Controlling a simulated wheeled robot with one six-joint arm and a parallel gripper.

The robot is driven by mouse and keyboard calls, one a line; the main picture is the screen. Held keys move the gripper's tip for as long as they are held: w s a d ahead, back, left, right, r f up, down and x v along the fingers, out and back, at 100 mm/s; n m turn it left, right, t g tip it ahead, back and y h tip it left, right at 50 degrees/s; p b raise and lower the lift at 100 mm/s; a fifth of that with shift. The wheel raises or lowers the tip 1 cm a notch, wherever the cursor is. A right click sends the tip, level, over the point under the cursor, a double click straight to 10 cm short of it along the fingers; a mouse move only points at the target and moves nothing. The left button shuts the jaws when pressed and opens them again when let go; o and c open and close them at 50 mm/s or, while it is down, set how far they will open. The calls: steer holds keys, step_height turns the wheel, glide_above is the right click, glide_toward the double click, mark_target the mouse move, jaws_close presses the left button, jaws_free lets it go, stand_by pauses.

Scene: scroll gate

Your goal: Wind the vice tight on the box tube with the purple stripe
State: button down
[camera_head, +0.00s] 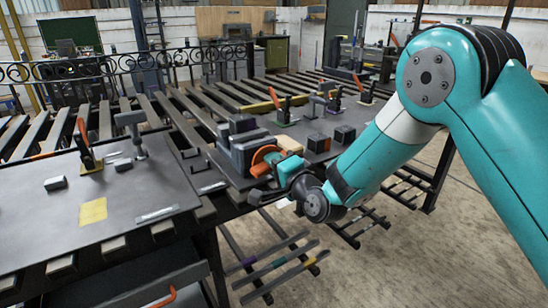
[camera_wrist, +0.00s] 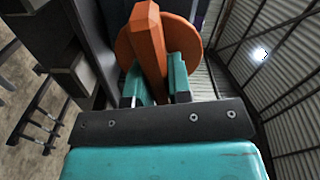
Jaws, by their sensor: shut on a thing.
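The vice (camera_head: 238,157) is a dark grey block-like body on the bench, with an orange round handwheel (camera_head: 263,158) on its near right side. My gripper (camera_head: 288,172) is at that wheel. In the wrist view, my gripper's teal fingers (camera_wrist: 157,82) are shut on the wheel's orange bar (camera_wrist: 150,45), with the orange disc (camera_wrist: 187,38) behind it. A dark piece (camera_head: 242,125) sits at the top of the vice with a faint purplish patch. Whether it is the striped box tube, and how closely the jaws meet it, I cannot tell.
Two dark blocks (camera_head: 332,139) stand on the bench right of the vice. Orange-handled clamps (camera_head: 284,108) stand behind. Bars with purple, green and yellow bands (camera_head: 276,264) lie low beneath the bench. A yellow sheet (camera_head: 93,211) lies on the left table. Open floor is at right.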

steer(key=m+p, duration=0.3)
steer(key=m, duration=0.1)
steer(key=shift+s+m, duration=0.1)
steer(key=shift+m, duration=0.2)
steer(key=m+p, duration=0.3)
steer(key=shift+f+m, duration=0.15)
steer(key=shift+m, duration=0.25)
steer(key=m+p, duration=0.3)
steer(key=m, duration=0.1)
steer(key=shift+f+p, duration=0.15)
steer(key=shift+p, duration=0.25)
steer(key=shift+s+a+f+m+p, duration=0.1)
steer(key=shift+f+m+p, duration=0.1)
steer(key=shift+m+p, duration=0.7)
steer(key=c, duration=1)
jaws_free()
steer(key=shift+r, duration=0.1)
steer(key=shift+c, duration=0.2)
steer(key=shift+b, duration=0.35)
